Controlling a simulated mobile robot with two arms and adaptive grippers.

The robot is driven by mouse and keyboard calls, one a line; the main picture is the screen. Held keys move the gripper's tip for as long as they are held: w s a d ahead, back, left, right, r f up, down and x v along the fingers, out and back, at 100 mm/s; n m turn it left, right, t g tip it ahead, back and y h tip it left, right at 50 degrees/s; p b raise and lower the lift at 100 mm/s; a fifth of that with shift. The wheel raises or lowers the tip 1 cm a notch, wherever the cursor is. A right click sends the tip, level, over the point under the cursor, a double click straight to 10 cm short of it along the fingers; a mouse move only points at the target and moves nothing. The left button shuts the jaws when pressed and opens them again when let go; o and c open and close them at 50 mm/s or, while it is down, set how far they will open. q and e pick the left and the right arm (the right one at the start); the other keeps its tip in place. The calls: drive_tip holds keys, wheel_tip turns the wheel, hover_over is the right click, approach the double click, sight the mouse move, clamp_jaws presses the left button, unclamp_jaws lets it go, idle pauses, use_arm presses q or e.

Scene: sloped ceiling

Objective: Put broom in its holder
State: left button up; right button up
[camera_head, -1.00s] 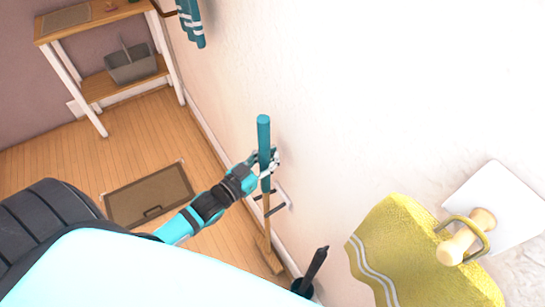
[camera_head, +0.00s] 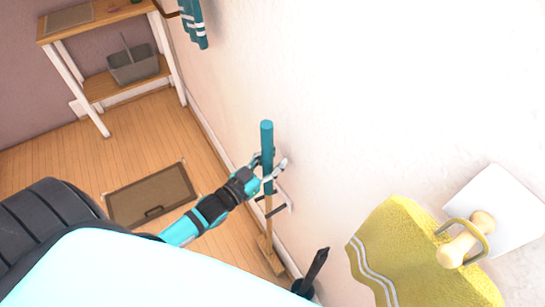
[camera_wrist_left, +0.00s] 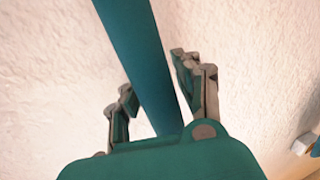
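The broom stands nearly upright close to the wall, with a teal grip (camera_head: 267,142) on a wooden stick and its wooden foot (camera_head: 270,256) low near the floor. Its holder (camera_head: 281,202), a small pale wall plate with dark prongs, is beside the stick just below the teal grip. I cannot tell whether the stick is seated between the prongs. My left gripper (camera_head: 271,166) is open around the lower teal grip. In the left wrist view the teal handle (camera_wrist_left: 140,55) passes between the spread fingers (camera_wrist_left: 158,92), with small gaps visible. My right gripper is not in view.
A wooden shelf unit (camera_head: 95,15) with a grey basket (camera_head: 133,66) stands at the back left. A brown mat (camera_head: 150,195) lies on the floor. A yellow towel (camera_head: 400,255) hangs from a wall peg at right. A dark pointed rod (camera_head: 317,265) stands at the bottom.

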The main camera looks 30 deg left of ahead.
use_arm(q)
drive_tip(key=b+v, duration=0.1)
drive_tip(key=v, duration=1.1)
drive_tip(key=shift+r+b, duration=0.25)
drive_tip(key=shift+b, duration=0.15)
drive_tip(key=shift+f, duration=0.1)
drive_tip(key=s+a+f+n+g+y, duration=0.15)
drive_tip(key=s+f+g, duration=0.25)
drive_tip(key=f, duration=1.1)
drive_tip(key=s+a+f+g+y, duration=0.2)
drive_tip(key=s+f+g+y, duration=0.15)
drive_tip(key=f, duration=1.15)
drive_tip(key=s+d+f+g, duration=0.3)
drive_tip(key=s+f+g, duration=0.1)
drive_tip(key=s+f, duration=0.4)
drive_tip(key=s+d+f+g, duration=0.3)
drive_tip(key=s+f, duration=0.5)
drive_tip(key=s, duration=0.5)
drive_tip(key=shift+d+f+m+g, duration=0.35)
drive_tip(key=shift+d+g, duration=0.05)
drive_tip(key=shift+g, duration=0.45)
